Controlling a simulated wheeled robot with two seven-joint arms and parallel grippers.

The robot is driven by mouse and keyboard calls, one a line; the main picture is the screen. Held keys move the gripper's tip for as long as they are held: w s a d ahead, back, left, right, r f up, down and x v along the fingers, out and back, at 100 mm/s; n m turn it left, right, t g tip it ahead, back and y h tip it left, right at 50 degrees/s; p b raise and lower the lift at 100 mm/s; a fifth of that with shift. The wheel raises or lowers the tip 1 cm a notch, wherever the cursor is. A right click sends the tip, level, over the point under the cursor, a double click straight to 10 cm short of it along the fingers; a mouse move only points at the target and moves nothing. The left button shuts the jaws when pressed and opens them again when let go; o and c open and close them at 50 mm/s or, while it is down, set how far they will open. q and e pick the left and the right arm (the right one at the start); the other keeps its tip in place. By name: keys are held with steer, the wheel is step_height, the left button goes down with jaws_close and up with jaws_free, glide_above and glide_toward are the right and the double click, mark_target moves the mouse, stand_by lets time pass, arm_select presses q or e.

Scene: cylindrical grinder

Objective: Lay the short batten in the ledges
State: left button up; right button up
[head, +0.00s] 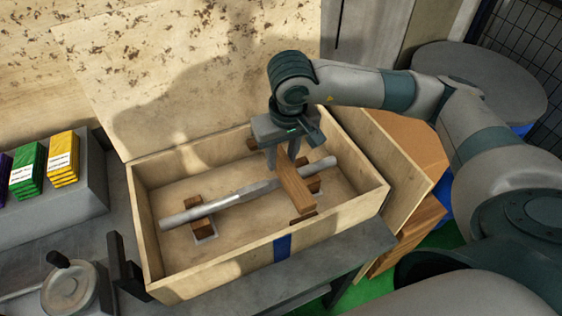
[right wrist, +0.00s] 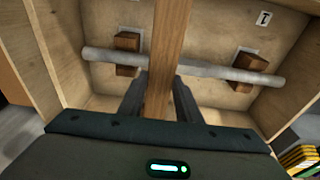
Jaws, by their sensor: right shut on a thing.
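The short batten (head: 297,190) is a brown wooden bar. My right gripper (head: 282,158) is shut on it inside the open wooden box (head: 160,272). The batten lies crosswise above a grey metal shaft (head: 235,197). Its near end is by a small brown ledge (head: 302,217) at the near wall. Another brown ledge (head: 252,143) shows at the far wall, partly hidden by the gripper. I cannot tell whether the batten touches the ledges or the shaft. In the right wrist view the batten (right wrist: 168,55) runs between the fingers (right wrist: 160,100). My left gripper is not in view.
The shaft rests on brown blocks (head: 202,213) in the box. The raised lid (head: 200,70) stands behind. Yellow (head: 63,158) and green (head: 28,170) packs sit on a grey block at left. A handwheel (head: 72,290) is at lower left. Wooden boards lean at right.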

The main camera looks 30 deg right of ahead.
mark_target(281, 158)
steer(key=shift+w+d+f, duration=0.15)
steer(key=shift+w+f, duration=0.05)
steer(key=shift+w, duration=0.15)
steer(key=shift+w+f, duration=0.15)
steer(key=shift+f+p, duration=0.55)
steer(key=shift+f, duration=0.05)
steer(key=shift+f+p, duration=0.5)
steer(key=shift+f, duration=0.9)
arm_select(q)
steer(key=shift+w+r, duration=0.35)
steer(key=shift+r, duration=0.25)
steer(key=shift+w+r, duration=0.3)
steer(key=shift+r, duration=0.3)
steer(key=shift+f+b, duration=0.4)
arm_select(e)
steer(key=shift+f, duration=0.3)
